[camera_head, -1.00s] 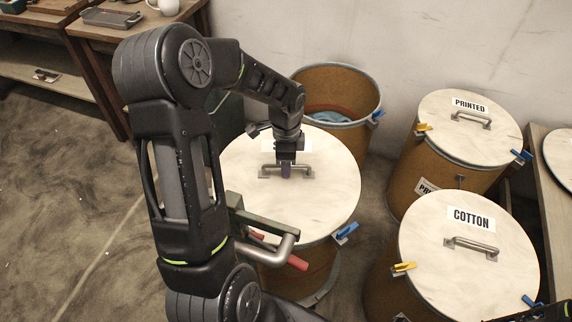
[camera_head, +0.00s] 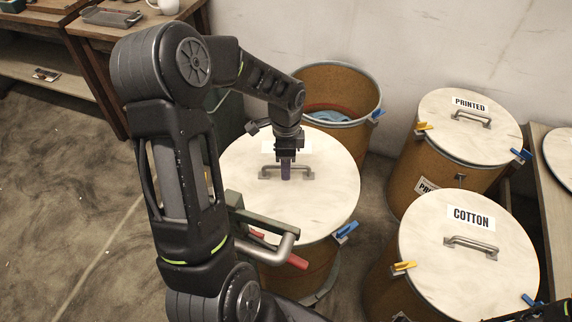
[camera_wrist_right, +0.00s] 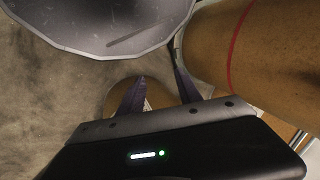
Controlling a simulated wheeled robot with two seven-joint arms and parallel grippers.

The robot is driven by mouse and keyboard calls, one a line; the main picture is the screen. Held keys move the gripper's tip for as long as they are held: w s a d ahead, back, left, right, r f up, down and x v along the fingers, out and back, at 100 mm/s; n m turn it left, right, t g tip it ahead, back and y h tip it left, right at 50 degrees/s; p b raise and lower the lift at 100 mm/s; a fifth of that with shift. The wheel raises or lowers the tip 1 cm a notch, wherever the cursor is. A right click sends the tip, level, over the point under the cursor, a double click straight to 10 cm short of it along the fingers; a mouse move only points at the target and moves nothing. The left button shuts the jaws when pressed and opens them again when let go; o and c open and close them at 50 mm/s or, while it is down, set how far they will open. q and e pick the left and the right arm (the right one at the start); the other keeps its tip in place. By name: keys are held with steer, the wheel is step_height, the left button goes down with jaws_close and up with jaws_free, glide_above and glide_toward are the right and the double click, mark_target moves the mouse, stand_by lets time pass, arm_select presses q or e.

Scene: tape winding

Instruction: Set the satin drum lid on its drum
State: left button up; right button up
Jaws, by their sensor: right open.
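A pale round lid (camera_head: 325,200) covers the brown drum (camera_head: 305,272) in the middle of the head view; its label (camera_head: 297,146) is mostly hidden by my arm. My left gripper (camera_head: 286,174) points down at the lid's metal handle (camera_head: 305,173), its purple fingers overlapping the handle. I cannot tell whether they are shut on it. Behind it stands an open drum (camera_head: 365,135) with blue and reddish material (camera_head: 330,115) inside. No satin label is readable. In the right wrist view, my right gripper (camera_wrist_right: 158,92) is open and empty, near a brown drum wall (camera_wrist_right: 265,55).
Lidded drums labelled PRINTED (camera_head: 468,104) and COTTON (camera_head: 470,218) stand at right. Another pale lid (camera_head: 565,160) lies on a bench (camera_head: 548,200) at the right edge. Blue and yellow clamps stick out from the rims. Open floor (camera_head: 60,200) lies at left.

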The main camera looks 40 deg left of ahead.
arm_select(q)
step_height(320, 180, up, 7)
steer(key=shift+r+p, duration=0.15)
steer(key=shift+p, duration=0.15)
stand_by(1.0)
